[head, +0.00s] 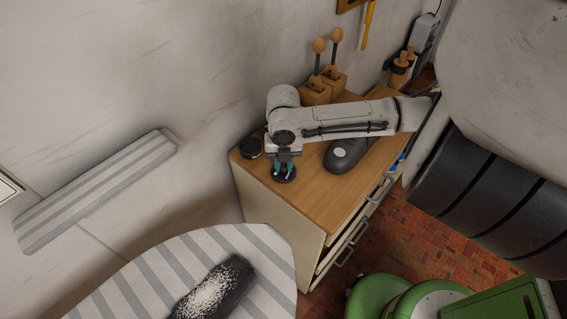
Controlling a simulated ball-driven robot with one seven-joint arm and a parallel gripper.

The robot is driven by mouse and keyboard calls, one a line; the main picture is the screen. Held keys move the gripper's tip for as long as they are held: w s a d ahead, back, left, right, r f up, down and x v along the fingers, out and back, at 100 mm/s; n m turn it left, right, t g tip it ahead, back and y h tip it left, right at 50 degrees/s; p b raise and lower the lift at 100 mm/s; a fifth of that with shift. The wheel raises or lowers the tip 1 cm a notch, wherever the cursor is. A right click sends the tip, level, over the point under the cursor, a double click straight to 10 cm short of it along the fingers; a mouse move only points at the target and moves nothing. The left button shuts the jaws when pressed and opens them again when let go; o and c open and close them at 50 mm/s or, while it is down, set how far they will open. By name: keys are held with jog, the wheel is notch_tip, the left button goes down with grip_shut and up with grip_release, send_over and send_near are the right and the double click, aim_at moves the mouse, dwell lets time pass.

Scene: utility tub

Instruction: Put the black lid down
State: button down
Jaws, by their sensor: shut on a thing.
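My gripper (284,164), with teal fingers, points down over the front left part of a wooden cabinet top (318,203). It is shut on a round black lid (286,178), which shows as a dark disc below and around the fingertips. The lid is close to the wooden surface; I cannot tell whether it touches it. The fingers hide part of the lid.
A dark grey rounded object (347,155) lies right of my gripper, partly under the arm. Wooden blocks with round-topped handles (322,88) stand behind. Drawers (350,238) with handles are on the cabinet's right side. A striped board (222,252) stands in front. Bare wood lies right of the lid.

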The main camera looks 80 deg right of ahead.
aim_at(283, 165)
jog(key=shift+f, duration=0.25)
jog(key=c, duration=0.9)
grip_release()
jog(key=shift+c, duration=0.2)
notch_tip(283, 165, up, 12)
jog(key=shift+r, duration=0.15)
